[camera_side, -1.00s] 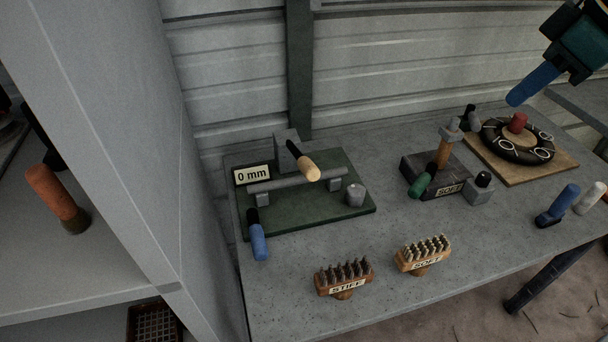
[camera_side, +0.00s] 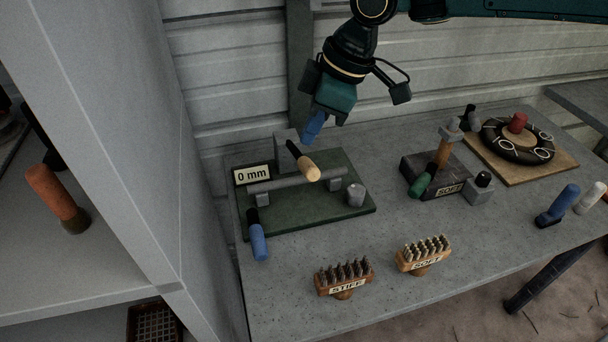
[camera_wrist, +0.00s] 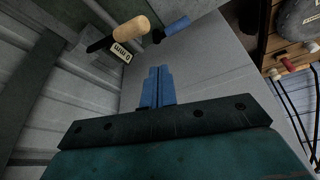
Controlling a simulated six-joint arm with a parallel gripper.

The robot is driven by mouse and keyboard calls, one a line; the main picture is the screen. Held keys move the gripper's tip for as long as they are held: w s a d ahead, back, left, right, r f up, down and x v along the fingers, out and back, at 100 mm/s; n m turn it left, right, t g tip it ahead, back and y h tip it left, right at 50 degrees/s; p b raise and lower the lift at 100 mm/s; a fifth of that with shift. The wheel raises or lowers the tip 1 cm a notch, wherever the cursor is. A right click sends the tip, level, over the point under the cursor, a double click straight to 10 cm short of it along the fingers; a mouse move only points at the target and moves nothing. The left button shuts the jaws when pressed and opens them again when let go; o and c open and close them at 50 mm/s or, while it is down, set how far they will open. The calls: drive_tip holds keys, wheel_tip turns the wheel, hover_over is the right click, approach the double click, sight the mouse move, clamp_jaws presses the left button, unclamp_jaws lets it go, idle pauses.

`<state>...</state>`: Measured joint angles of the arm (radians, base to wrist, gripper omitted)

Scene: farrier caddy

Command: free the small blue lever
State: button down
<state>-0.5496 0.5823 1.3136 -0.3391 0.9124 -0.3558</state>
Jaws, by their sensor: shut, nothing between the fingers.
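A small blue lever (camera_side: 258,241) with a black upper end sits at the front left corner of the green board (camera_side: 310,211). A blue handle, seemingly the same lever, shows near the top in the wrist view (camera_wrist: 177,28). Another blue handle (camera_side: 565,201) stands on a dark blue base at the table's right; I cannot tell from its look which one is meant. My gripper (camera_side: 314,128) has blue fingers pressed together and empty, above the back of the green board. The fingers also show in the wrist view (camera_wrist: 158,75). Nothing touches the blue lever.
A wooden-handled lever (camera_side: 307,167) and a grey bar (camera_side: 295,183) stand on the board by the "0 mm" sign (camera_side: 252,174). STIFF (camera_side: 344,279) and SOFT (camera_side: 423,256) brushes lie in front. The corrugated wall is close behind; a grey partition is left.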

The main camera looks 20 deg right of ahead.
sight(257, 236)
drive_tip(key=s+a+f+n+g, duration=0.1)
drive_tip(key=a+f+n, duration=0.3)
drive_tip(key=a+f, duration=0.8)
drive_tip(key=shift+s+a+f+g, duration=0.3)
drive_tip(key=shift+s+a+g, duration=0.15)
drive_tip(key=shift+a, duration=0.4)
drive_tip(key=shift+f, duration=0.1)
drive_tip(key=shift+d+f, duration=0.15)
drive_tip(key=shift+f, duration=2.35)
drive_tip(key=shift+d+f, duration=0.1)
drive_tip(key=shift+f, duration=2.35)
